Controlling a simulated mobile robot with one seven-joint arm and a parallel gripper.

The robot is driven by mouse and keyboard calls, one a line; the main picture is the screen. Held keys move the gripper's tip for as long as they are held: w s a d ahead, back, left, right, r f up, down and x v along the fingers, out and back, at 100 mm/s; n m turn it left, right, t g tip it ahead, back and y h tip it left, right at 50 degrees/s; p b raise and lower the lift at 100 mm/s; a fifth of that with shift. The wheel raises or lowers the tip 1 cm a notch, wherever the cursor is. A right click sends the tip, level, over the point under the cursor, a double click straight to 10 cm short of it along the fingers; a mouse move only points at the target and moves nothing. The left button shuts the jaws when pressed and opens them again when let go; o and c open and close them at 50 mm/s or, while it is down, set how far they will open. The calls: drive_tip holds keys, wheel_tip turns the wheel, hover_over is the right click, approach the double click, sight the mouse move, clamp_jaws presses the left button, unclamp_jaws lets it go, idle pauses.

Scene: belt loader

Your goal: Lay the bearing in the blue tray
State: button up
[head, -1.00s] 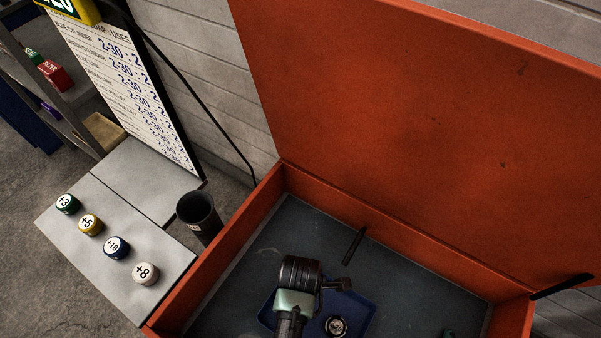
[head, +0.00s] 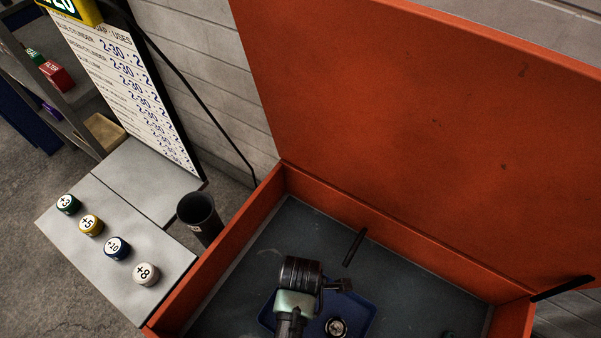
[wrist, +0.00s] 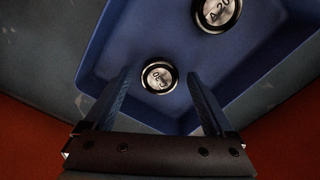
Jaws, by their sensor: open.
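The blue tray (head: 362,312) lies on the floor of the orange box and fills much of the wrist view (wrist: 130,45). My gripper (wrist: 158,74) is open, its two fingers standing apart on either side of a small round bearing (wrist: 160,77) with a dark rim and a silver marked face. That bearing appears to lie in the tray, with gaps between it and both fingers. A second, larger-looking round piece (wrist: 216,13) lies farther in the tray, and one such piece (head: 336,327) shows in the head view. My wrist hides part of the tray there.
The orange box has walls (head: 233,245) around the tray and a raised lid (head: 420,120). A black rod (head: 354,247) is at its back wall. Left of it stand a dark cup (head: 199,215) and a grey bench (head: 110,255) with several marked cylinders.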

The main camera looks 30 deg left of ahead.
wheel_tip(320, 180, up, 12)
drive_tip(key=shift+f+p, duration=0.2)
drive_tip(key=shift+p, duration=0.2)
idle(0.4)
